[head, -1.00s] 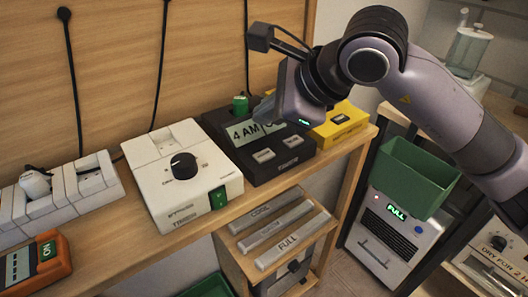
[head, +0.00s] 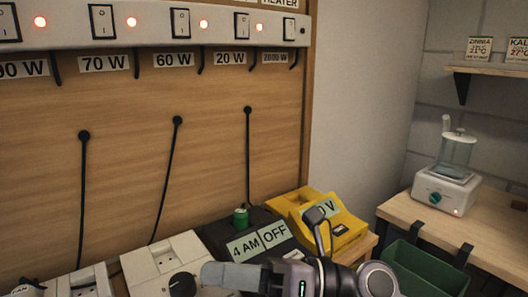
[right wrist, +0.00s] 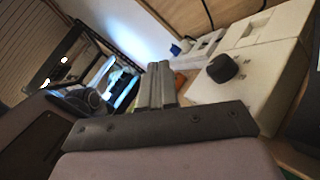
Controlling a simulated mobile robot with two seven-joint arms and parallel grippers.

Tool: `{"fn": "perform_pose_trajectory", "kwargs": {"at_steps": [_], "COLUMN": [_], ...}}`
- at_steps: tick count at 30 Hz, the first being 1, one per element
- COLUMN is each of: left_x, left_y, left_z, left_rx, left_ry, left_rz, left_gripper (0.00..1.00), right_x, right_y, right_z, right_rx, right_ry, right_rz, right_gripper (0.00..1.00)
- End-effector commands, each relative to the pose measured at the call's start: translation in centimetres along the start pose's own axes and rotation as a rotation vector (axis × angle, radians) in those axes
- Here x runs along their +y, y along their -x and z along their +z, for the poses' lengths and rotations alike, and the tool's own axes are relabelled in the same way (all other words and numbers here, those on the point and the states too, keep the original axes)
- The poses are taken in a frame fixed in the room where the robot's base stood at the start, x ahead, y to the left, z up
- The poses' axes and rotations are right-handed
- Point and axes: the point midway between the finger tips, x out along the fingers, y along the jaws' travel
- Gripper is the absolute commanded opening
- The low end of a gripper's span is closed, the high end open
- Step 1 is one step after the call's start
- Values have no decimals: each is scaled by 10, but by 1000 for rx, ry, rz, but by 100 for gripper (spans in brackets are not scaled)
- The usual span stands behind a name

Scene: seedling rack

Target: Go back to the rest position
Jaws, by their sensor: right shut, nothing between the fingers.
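My right gripper (head: 228,276) is at the bottom of the head view, in front of the black timer box (head: 218,234) labelled "4 AM" and "OFF". In the right wrist view its two grey fingers (right wrist: 158,86) are together with nothing between them. The white box (head: 150,262) with a black dial is just left of the gripper in the head view. It also shows in the right wrist view (right wrist: 225,100), right of the fingers. I cannot tell how far the fingers are from either box. My left gripper is not in view.
A yellow box (head: 340,228) stands right of the timer. A switch panel (head: 150,30) with lit red lamps runs along the wooden back wall, with black cables below. A green bin (head: 425,268) hangs at the right bench (head: 408,212), which bears a white appliance (head: 446,186).

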Motion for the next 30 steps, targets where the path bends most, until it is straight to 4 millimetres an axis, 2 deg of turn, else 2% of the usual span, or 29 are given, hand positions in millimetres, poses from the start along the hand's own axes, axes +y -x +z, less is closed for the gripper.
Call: {"fn": "perform_pose_trajectory", "kwargs": {"at_steps": [4, 8, 11, 14, 17, 20, 22, 27, 30], "left_x": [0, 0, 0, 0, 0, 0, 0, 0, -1], "left_y": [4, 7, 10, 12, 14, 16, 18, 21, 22], "left_z": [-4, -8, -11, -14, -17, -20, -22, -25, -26], "left_rx": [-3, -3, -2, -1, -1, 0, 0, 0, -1], "left_ry": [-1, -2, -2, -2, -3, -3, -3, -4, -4], "left_rz": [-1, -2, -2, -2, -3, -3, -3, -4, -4], "left_gripper": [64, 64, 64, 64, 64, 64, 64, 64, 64], "right_x": [-9, -34, -61, -89, -114, -133, -141, -139, -131], "right_y": [26, 61, 95, 132, 168, 204, 229, 272, 286], "right_z": [13, 16, 6, -17, -51, -98, -138, -234, -273], "right_rx": [-293, -555, -759, -961, -1155, -1351, -1492, -1788, -1902], "right_ry": [-347, -649, -881, -1109, -1325, -1537, -1688, -1993, -2106], "right_rz": [67, 90, 87, 68, 38, -8, -46, -144, -186], "right_gripper": [0, 0, 0, 0, 0, 0, 0, 0, 0]}}
